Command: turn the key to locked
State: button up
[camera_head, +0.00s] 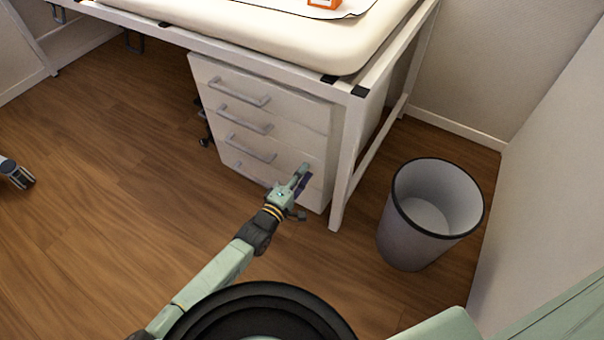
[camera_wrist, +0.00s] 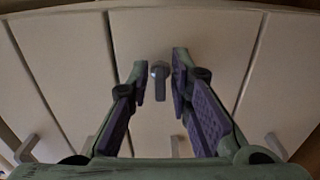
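The key (camera_wrist: 159,72) is a small grey piece sticking out of a pale drawer front, seen in the wrist view. Its bow looks upright in that picture; I cannot read any lock marking. My gripper (camera_wrist: 161,84) is open, with its purple-padded fingertips on the left and right of the key. A gap shows on each side, wider on the left than on the right. In the head view my gripper (camera_head: 303,178) is at the lower right of the white drawer unit (camera_head: 290,152), and it hides the key there.
The drawer unit has several grey bar handles and stands under a white-framed table (camera_head: 250,38). A table leg (camera_head: 347,165) is just right of my gripper. A grey waste bin (camera_head: 405,235) stands farther right, near the wall. The wooden floor (camera_head: 110,185) to the left is mostly clear.

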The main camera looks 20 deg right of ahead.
jog(key=shift+o, duration=0.6)
jog(key=shift+a, duration=0.15)
jog(key=v, duration=1.2)
